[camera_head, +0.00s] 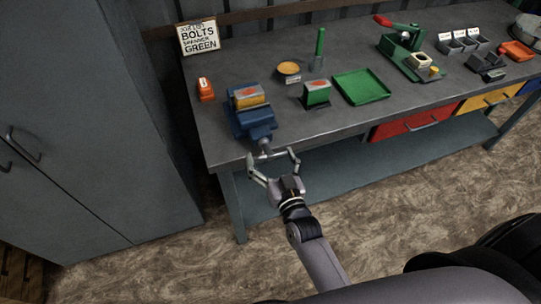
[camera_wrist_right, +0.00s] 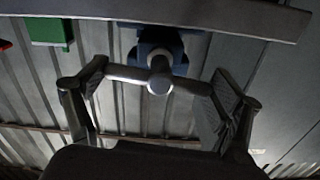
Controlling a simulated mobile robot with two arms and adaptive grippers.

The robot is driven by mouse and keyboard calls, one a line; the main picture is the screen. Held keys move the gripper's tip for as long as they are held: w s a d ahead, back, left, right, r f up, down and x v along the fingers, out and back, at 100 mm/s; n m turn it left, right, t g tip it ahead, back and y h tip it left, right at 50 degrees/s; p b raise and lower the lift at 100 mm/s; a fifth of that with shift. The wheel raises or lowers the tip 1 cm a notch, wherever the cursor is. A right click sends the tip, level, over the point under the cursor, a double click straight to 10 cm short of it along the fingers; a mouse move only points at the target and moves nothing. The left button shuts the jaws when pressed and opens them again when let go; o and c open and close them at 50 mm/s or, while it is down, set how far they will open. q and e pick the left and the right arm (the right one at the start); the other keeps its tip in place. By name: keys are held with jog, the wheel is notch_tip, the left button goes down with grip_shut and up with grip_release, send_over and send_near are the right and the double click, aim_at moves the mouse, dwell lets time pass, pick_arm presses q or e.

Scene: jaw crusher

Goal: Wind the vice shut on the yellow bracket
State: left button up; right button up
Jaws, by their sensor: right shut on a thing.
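The blue vice (camera_head: 250,122) sits at the near left edge of the bench. The yellow bracket (camera_head: 250,101) stands between its jaws; I cannot tell how tightly they meet it. The vice's screw and handle bar (camera_head: 266,155) stick out past the bench's front edge. My right gripper (camera_head: 272,160) is in front of the vice, shut on the handle bar. In the right wrist view the bar (camera_wrist_right: 130,73) lies crosswise between the two fingers, with the round screw end (camera_wrist_right: 160,82) at its middle. My left gripper is not in view.
A sign (camera_head: 198,37) stands behind. A tall cabinet (camera_head: 85,130) is at left. Floor in front is clear.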

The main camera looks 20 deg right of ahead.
jog(key=m+p, duration=0.1)
jog(key=m, duration=0.9)
jog(key=shift+m, duration=0.4)
jog(key=m, duration=0.3)
jog(key=shift+m+b, duration=0.7)
jog(key=shift+m, duration=1.5)
jog(key=o, duration=1)
jog(key=shift+s, duration=0.1)
